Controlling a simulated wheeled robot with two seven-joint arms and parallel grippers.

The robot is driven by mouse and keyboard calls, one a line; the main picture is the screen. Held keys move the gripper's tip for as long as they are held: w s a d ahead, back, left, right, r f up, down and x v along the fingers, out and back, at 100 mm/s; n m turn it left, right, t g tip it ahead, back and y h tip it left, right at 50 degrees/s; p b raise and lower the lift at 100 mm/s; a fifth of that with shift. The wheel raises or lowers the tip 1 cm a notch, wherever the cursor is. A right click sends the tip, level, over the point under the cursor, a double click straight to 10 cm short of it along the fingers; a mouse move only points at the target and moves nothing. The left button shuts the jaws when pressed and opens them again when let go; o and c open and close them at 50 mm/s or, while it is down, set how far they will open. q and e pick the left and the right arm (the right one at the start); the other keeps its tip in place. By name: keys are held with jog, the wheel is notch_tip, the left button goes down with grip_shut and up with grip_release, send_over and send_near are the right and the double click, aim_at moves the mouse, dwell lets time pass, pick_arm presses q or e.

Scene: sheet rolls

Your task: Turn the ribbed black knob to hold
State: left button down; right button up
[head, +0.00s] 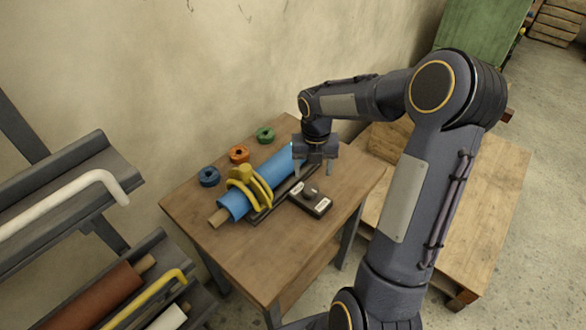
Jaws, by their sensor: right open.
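A small dark control box (322,211) with pale labels lies on the wooden table, beside the blue roll. The black knob (309,190) sits on top of this box; its ribs and pointing direction are too small to make out. My right gripper (313,170) points down just behind the knob, above the table. Its two fingers are apart with nothing between them, and it does not appear to touch the knob. The label words cannot be read. My left gripper is not in view.
A blue roll (273,174) lies in a dark cradle on the table, with a yellow clamp-like piece (242,176) over it. Blue (208,176), orange (239,154) and green (265,135) rings lie behind. The table's front (266,257) is clear. A rack (85,158) stands left.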

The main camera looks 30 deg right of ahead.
aim_at(310, 188)
jog(key=shift+w+f, duration=0.25)
jog(key=shift+f, duration=0.05)
jog(key=shift+f+n, duration=0.3)
jog(key=shift+f, duration=0.05)
notch_tip(310, 188, down, 7)
jog(key=shift+r, duration=0.1)
jog(key=c, duration=1)
